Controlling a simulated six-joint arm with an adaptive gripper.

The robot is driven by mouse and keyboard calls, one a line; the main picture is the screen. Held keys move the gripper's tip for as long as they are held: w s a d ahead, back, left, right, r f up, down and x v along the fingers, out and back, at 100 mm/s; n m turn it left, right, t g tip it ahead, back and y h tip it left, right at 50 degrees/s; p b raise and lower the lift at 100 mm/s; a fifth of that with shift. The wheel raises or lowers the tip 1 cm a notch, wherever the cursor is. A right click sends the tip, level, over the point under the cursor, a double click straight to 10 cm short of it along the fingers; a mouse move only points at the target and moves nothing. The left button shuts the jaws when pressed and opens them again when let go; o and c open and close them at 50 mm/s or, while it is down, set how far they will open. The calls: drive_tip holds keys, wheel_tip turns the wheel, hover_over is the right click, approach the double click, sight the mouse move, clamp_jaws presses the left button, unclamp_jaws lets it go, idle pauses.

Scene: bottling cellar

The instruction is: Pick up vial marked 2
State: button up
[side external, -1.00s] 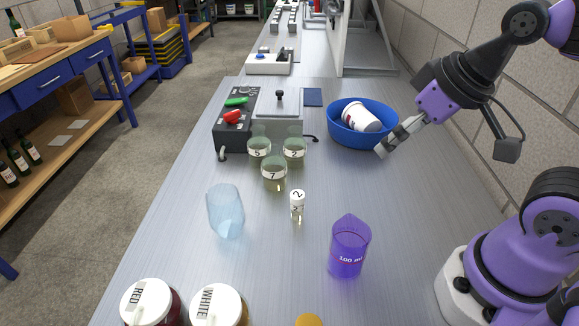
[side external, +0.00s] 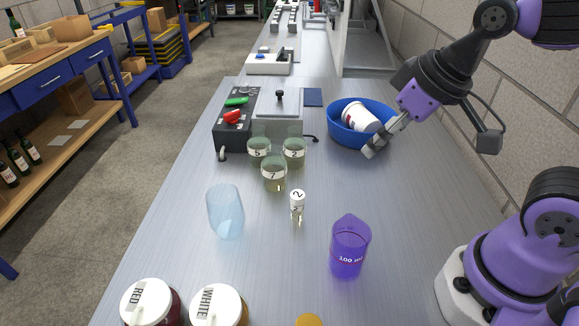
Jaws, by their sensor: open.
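The vial marked 2 (side external: 298,204) is small, with a white cap bearing a black 2. It stands upright on the grey bench (side external: 265,275), in front and to the right of a group of glasses. My gripper (side external: 370,151) is open and empty. It hangs at the front right rim of the blue bowl, up and to the right of the vial and well apart from it. The fingers overlap in this view, so the gap between them hardly shows.
Glasses marked 5 (side external: 259,149), 2 (side external: 294,152) and 7 (side external: 273,174) stand behind the vial. A clear blue cup (side external: 225,212) is left, a purple beaker (side external: 349,247) front right. The blue bowl (side external: 340,133) holds a white tub (side external: 361,117). Jars marked RED (side external: 148,302) and WHITE (side external: 217,304) stand in front.

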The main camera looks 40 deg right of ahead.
sight(298, 194)
drive_tip(key=w+a+f+n, duration=0.1)
drive_tip(key=w+a+f, duration=0.1)
drive_tip(key=f, duration=0.1)
drive_tip(key=w+a+f+n+g, duration=0.1)
drive_tip(key=w+a+f, duration=0.2)
drive_tip(key=f, duration=0.1)
drive_tip(key=w+a+f+n+g, duration=0.1)
drive_tip(key=w+a+f, duration=0.2)
drive_tip(key=shift+f+n+y, duration=0.25)
drive_tip(key=shift+n+y, duration=0.15)
drive_tip(key=x, duration=0.5)
drive_tip(key=shift+w+d+f, duration=0.15)
drive_tip(key=shift+w+f, duration=0.15)
drive_tip(key=shift+w, duration=0.1)
clamp_jaws()
